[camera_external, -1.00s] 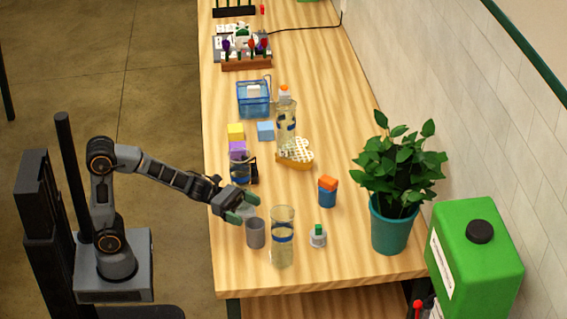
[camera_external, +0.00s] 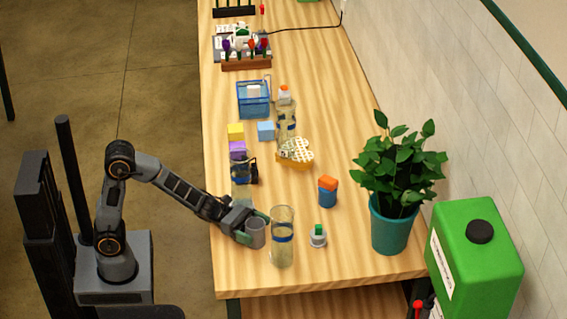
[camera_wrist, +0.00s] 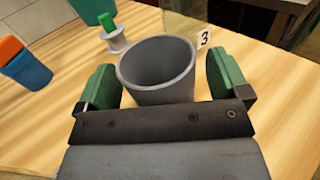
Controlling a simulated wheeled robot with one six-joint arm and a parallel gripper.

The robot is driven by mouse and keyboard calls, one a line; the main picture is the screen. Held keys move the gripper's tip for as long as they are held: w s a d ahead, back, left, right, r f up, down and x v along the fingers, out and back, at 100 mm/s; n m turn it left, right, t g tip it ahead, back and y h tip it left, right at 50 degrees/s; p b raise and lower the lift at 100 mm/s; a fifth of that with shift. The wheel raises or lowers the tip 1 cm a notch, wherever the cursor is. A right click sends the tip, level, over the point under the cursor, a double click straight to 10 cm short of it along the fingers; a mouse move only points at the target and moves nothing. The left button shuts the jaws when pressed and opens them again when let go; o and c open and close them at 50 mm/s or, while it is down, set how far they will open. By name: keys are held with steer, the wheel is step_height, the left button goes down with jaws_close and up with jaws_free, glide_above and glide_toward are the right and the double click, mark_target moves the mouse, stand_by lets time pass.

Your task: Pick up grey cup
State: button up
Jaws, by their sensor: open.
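The grey cup (camera_external: 256,234) stands upright on the wooden table near its front left. In the wrist view the cup (camera_wrist: 157,70) is seen from above its rim, and it looks empty. My gripper (camera_external: 256,226) is low at the cup, with its green fingers on either side of it. In the wrist view my gripper (camera_wrist: 163,80) is open, with one finger to the left and one to the right of the cup. A gap shows beside each finger, and the cup's lower part is hidden by the gripper body.
A tall glass vase (camera_external: 283,240) with a blue band stands just right of the cup. A small white holder with a green top (camera_external: 318,236) is further right. A blue and orange container (camera_external: 328,192) and a potted plant (camera_external: 390,225) stand beyond.

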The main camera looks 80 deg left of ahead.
steer(key=shift+c, duration=0.3)
steer(key=c, duration=1)
steer(key=shift+r, duration=0.1)
